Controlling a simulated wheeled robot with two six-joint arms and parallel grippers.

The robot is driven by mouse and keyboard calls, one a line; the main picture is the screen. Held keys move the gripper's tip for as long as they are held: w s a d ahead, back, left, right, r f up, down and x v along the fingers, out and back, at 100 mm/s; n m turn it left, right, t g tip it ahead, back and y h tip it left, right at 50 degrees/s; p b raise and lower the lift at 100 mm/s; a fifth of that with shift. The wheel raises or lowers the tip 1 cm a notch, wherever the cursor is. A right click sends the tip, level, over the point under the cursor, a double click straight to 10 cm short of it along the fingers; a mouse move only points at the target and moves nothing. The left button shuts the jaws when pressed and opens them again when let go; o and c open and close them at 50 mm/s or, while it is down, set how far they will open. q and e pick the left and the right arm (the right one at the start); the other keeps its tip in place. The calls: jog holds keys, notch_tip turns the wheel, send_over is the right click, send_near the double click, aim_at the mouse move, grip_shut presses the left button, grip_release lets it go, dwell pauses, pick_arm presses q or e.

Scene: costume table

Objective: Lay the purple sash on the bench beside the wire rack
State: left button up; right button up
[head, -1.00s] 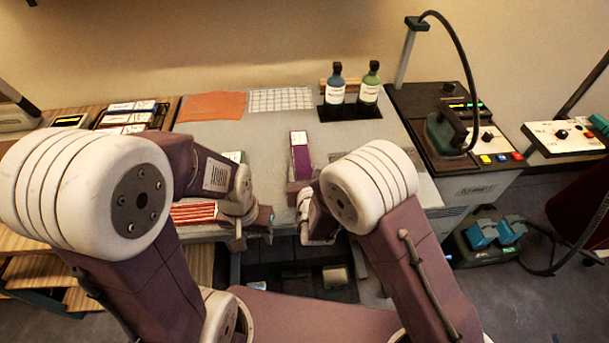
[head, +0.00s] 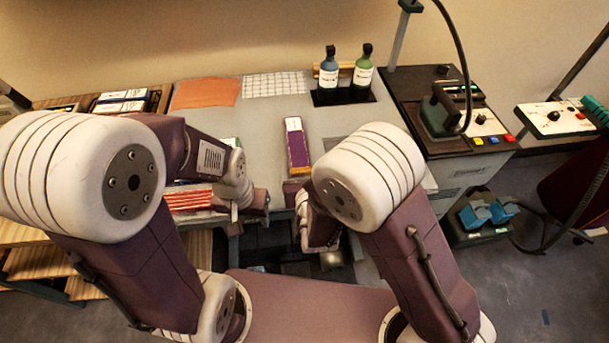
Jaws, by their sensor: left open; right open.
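The purple sash (head: 298,150) looks like a narrow folded strip with a pale label at its far end. It lies on the grey bench top (head: 262,128), near the front edge. The wire rack (head: 275,84) looks like a flat white grid at the back of the bench, behind the sash. My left gripper (head: 255,207) is open at the front edge, left of the sash. My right gripper (head: 304,222) is open, just in front of the sash's near end and partly hidden by my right arm. Neither gripper holds anything visible.
An orange cloth (head: 206,92) lies left of the rack. Two bottles (head: 328,76) (head: 362,74) stand in a dark holder at its right. A red striped stack (head: 190,199) sits front left, partly behind my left arm. Bare bench lies between the sash and the rack.

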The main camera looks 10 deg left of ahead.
jog(key=p+v, duration=0.2)
jog(key=v, duration=0.3)
jog(key=shift+w+r+p, duration=0.1)
jog(key=shift+r+p, duration=0.05)
jog(key=shift+p, duration=0.25)
jog(key=shift+s+d, duration=0.1)
jog(key=shift+s, duration=0.25)
